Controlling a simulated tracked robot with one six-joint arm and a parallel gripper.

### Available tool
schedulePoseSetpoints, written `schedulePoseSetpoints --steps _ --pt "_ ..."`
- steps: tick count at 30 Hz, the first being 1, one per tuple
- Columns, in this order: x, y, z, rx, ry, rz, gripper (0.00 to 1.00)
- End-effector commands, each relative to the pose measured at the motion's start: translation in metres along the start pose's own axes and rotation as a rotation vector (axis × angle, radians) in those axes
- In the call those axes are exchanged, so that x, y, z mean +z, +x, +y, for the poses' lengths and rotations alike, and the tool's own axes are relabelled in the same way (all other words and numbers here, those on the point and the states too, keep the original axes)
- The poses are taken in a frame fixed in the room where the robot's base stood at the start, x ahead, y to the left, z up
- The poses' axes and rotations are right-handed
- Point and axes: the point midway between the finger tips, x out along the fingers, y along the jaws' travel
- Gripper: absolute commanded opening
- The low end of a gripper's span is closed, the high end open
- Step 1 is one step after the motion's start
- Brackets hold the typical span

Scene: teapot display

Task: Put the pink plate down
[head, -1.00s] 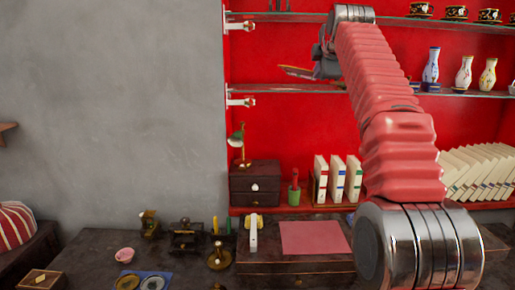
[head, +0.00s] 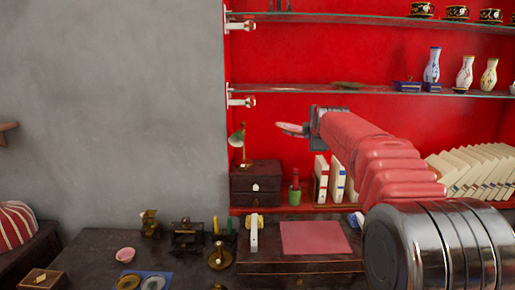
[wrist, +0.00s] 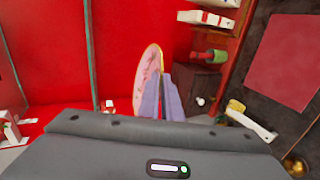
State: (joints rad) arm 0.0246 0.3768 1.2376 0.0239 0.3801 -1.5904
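The pink plate (head: 290,128) is at the tip of my gripper (head: 306,131) in the head view, held in the air in front of the red wall, below the lower glass shelf. In the wrist view the pink plate (wrist: 147,78) stands nearly on edge, with a yellowish rim. My gripper's fingers (wrist: 165,98) are shut on its edge there. The plate touches nothing else that I can see.
A pink sheet (head: 315,238) lies flat on a dark box on the desk, with clear space on it. A greenish dish (head: 348,85) and vases (head: 464,72) are on the lower glass shelf.

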Motion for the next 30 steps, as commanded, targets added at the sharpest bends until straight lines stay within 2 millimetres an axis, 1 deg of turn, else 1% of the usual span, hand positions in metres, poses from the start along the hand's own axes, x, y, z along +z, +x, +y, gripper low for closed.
schedulePoseSetpoints --steps 1,7,11,15,23,30 --pt "-0.001 0.003 -0.013 -0.002 0.0 0.0 0.0" --pt "-0.002 0.014 -0.062 -0.002 -0.001 -0.001 0.0" --pt "-0.003 0.017 -0.095 -0.002 -0.002 -0.002 0.0" --pt "-0.004 0.018 -0.132 -0.003 -0.003 -0.001 0.0" --pt "-0.006 0.009 -0.202 -0.002 -0.005 -0.001 0.0" --pt "-0.008 -0.01 -0.266 -0.001 -0.008 0.002 0.0"
